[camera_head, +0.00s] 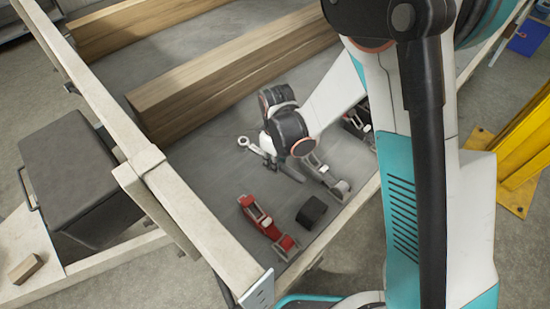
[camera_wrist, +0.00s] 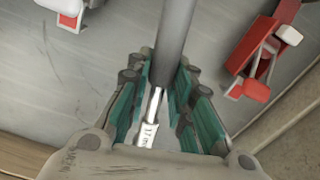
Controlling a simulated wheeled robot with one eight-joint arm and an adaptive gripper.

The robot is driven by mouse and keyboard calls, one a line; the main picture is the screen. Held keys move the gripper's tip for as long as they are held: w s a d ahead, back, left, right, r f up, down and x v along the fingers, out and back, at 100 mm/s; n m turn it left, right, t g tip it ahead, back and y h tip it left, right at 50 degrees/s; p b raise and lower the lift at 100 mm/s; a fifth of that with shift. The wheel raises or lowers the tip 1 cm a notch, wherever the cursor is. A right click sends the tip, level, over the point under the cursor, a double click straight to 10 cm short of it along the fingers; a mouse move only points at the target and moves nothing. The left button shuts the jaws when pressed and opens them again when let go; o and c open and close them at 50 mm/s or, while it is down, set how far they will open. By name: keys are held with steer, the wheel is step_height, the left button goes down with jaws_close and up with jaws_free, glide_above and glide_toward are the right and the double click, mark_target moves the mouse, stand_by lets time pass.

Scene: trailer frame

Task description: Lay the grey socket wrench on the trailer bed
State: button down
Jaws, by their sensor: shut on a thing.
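My gripper (camera_head: 267,153) is low over the grey trailer bed (camera_head: 205,155), between the wooden beam and the red jack. In the wrist view my gripper (camera_wrist: 160,85) is shut on the grey socket wrench (camera_wrist: 176,30). Its grey shaft runs out past the fingers toward the top of that view, and a shiny metal part marked 17 sits between the teal pads. The shaft's far end is cut off. In the head view a light grey ring-ended piece (camera_head: 243,142) shows at the fingers; I cannot tell whether it belongs to the wrench or touches the bed.
A red jack (camera_head: 268,224), a black block (camera_head: 311,212) and a grey jack (camera_head: 328,178) lie on the bed close to my gripper. A long wooden beam (camera_head: 235,75) lies behind it. Pale rails (camera_head: 150,160) edge the bed. A dark box (camera_head: 75,180) stands outside, left.

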steer(key=b, duration=0.3)
glide_above(275, 182)
steer(key=shift+w+f, duration=0.1)
steer(key=shift+f, duration=2.65)
steer(key=shift+f+b, duration=1.3)
steer(key=shift+f, duration=0.15)
steer(key=c, duration=0.6)
jaws_free()
steer(key=o, duration=0.6)
steer(key=shift+c, duration=0.2)
step_height(275, 182, up, 12)
steer(key=shift+d, duration=0.1)
